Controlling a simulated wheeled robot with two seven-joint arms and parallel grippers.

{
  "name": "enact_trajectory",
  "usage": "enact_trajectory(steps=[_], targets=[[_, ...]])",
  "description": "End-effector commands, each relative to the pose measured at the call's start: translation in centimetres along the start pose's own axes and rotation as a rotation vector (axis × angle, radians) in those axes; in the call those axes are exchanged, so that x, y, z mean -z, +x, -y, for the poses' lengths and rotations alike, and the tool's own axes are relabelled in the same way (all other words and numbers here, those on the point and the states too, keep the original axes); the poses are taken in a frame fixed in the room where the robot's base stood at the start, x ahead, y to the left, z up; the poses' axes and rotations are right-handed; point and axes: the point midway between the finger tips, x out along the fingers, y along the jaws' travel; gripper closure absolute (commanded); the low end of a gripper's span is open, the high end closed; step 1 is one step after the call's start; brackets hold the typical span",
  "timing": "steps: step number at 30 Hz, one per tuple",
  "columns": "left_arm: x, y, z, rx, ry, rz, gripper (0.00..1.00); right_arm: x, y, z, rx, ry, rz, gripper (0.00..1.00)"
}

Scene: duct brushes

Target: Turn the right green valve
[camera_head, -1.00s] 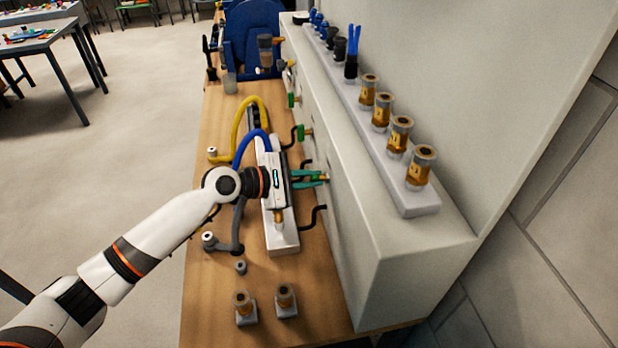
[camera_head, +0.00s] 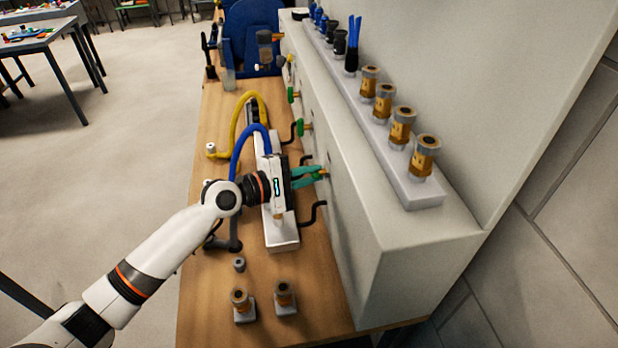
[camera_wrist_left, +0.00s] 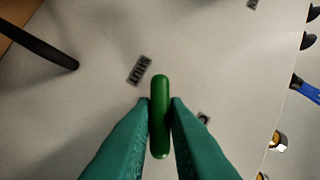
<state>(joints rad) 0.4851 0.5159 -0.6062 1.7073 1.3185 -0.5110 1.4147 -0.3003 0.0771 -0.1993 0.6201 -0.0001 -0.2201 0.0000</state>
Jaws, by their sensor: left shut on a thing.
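My left gripper (camera_head: 318,174) reaches the side of the grey box. Its teal fingers are shut on the handle of the nearest green valve, mostly hidden in the head view. In the left wrist view, the green handle (camera_wrist_left: 160,118) stands upright between the fingers of my left gripper (camera_wrist_left: 160,108). A "SHUT" label (camera_wrist_left: 138,70) is on the panel above and left of it; a second label (camera_wrist_left: 204,118) is partly hidden by a finger. Two other green valves (camera_head: 305,127) (camera_head: 293,95) are farther along the same box side. My right gripper is not in view.
The grey box (camera_head: 410,255) carries a rail (camera_head: 425,195) of brass fittings. Black hooks (camera_head: 315,212) stick out of its side near my gripper. Blue (camera_head: 240,145) and yellow (camera_head: 236,115) hoses arch by my wrist. Brass fittings (camera_head: 240,303) stand on the wooden bench (camera_head: 210,320).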

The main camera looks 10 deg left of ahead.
Motion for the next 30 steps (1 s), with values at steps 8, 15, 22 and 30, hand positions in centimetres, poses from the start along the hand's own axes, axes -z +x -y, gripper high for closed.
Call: enact_trajectory(steps=[8,15,22,30], targets=[[-0.1,0.0,-0.4,0.045,0.112,0.0,1.0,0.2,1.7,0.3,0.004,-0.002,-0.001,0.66],[-0.1,0.0,-0.3,0.058,0.145,0.001,1.0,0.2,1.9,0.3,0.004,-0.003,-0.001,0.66],[-0.1,0.0,-0.2,0.058,0.146,0.0,1.0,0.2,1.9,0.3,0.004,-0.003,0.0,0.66],[-0.1,0.0,-0.2,0.058,0.145,0.0,0.66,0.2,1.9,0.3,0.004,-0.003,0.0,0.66]])
